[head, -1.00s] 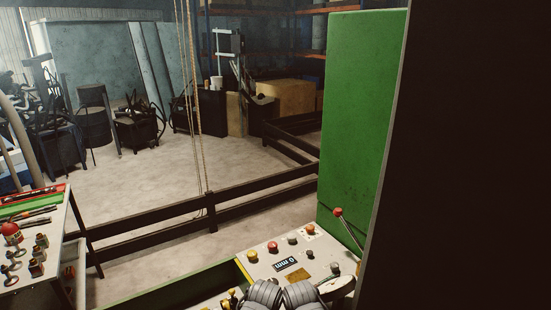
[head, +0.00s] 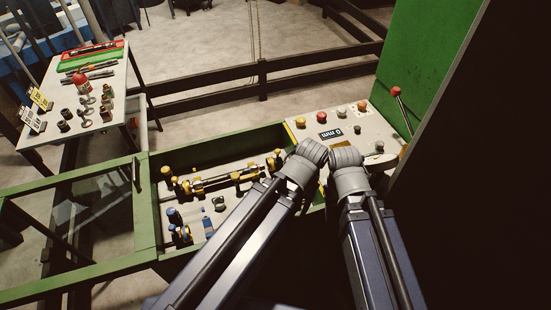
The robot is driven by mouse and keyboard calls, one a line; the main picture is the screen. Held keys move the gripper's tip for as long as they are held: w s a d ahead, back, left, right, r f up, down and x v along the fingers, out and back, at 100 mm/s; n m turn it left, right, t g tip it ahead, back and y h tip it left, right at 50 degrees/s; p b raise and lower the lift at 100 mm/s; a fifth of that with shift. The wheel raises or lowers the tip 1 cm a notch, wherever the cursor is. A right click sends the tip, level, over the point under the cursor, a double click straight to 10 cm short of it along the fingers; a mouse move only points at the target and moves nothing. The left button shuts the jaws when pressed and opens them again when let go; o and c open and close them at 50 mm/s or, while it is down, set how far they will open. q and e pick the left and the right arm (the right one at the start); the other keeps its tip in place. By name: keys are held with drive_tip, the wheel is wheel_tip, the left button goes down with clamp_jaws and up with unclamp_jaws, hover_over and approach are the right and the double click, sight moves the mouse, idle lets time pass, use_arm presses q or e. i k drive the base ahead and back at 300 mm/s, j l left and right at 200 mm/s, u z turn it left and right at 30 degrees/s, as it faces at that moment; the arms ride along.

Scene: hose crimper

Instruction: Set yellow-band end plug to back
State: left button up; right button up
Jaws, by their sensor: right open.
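A green-framed machine bed (head: 146,215) holds a pale plate with small yellow-marked parts. A yellow-topped piece (head: 166,172) stands at its back left, and others stand near the right end (head: 277,157). A dark rod with yellow bands (head: 217,181) lies between them. I cannot tell which piece is the yellow-band end plug. My right arm's grey end, with its gripper (head: 346,163), is over the bed's right end by the control panel; its fingers are hard to make out. My left arm's grey end (head: 303,166) is just left of it; its jaws are not clear.
Blue-topped parts (head: 173,215) stand at the bed's front left. A control panel (head: 336,122) with buttons, a "0 mm" display and a red-knobbed lever (head: 396,91) is at the right. A white side table (head: 62,125) with tools and fittings is at the left. A green cabinet (head: 430,70) blocks the right.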

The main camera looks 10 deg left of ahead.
sight(181, 189)
drive_tip(key=u, duration=1.5)
